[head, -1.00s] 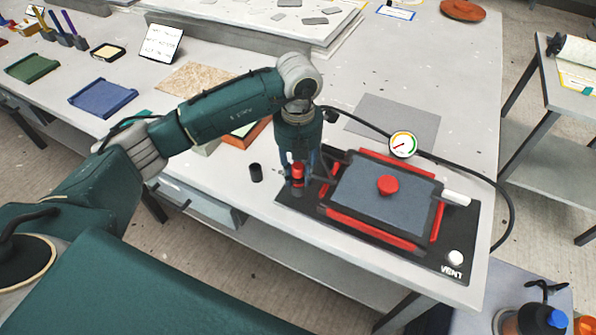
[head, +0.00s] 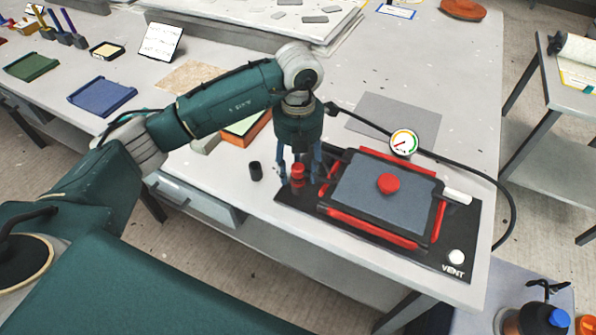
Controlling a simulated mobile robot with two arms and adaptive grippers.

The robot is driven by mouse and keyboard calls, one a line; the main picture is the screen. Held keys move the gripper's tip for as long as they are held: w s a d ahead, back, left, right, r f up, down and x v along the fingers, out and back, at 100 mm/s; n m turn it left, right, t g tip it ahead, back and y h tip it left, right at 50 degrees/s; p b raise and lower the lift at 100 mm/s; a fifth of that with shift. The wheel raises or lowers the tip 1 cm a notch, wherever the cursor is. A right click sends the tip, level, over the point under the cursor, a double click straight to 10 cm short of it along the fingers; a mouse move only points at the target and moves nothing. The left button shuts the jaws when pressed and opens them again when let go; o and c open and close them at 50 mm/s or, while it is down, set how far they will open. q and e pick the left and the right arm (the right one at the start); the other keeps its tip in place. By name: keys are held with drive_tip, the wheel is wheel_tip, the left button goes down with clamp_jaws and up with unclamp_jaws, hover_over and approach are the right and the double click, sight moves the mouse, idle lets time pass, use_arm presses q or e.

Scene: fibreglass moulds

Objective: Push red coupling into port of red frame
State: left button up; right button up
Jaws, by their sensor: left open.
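The red coupling (head: 297,171) stands upright at the left end of the black base plate. My left gripper (head: 298,178) points down over it, open, with one finger on each side and a gap to the coupling. The red frame (head: 373,240) surrounds a dark grey slab on the same plate, to the right of the coupling. The port is hidden or too small to make out beneath the coupling, so I cannot tell how deep the coupling sits. My right gripper is out of view.
A round red knob (head: 388,184) sits on the slab. A pressure gauge (head: 403,143) and a black hose (head: 470,172) lie behind it. A small black cylinder (head: 256,171) stands left of the gripper. A white vent knob (head: 456,257) is at the plate's front right.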

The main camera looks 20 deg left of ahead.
sight(298, 166)
use_arm(q)
wheel_tip(298, 166, up, 10)
drive_tip(key=shift+r, duration=0.1)
idle(0.6)
